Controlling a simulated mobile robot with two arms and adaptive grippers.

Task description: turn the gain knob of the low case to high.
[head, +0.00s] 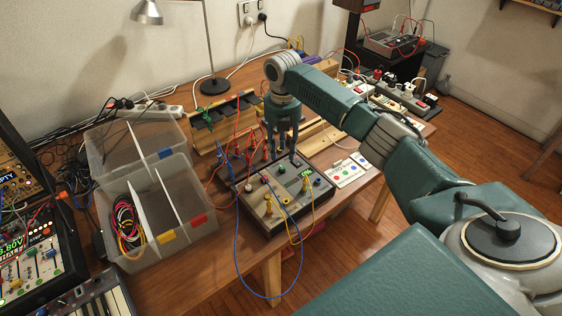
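The low case (262,218), a small dark box with a grey-brown top panel, sits near the table's front edge. Its panel carries several coloured knobs, jacks and a small lit green display (306,174). Labels are too small to read, so I cannot tell which knob is gain or where it points. My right gripper (283,152) points down over the case's back edge, with its fingers apart and nothing seen between them. I cannot tell whether the fingertips touch anything. They hide part of the back of the case. My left gripper is out of view.
Blue and yellow cables hang over the case's front. A clear divided box (196,226) with coiled wires stands left. A wooden rack (222,112) with cables is behind. A white card with coloured dots (349,170) lies right. Other synth gear (28,262) stands far left.

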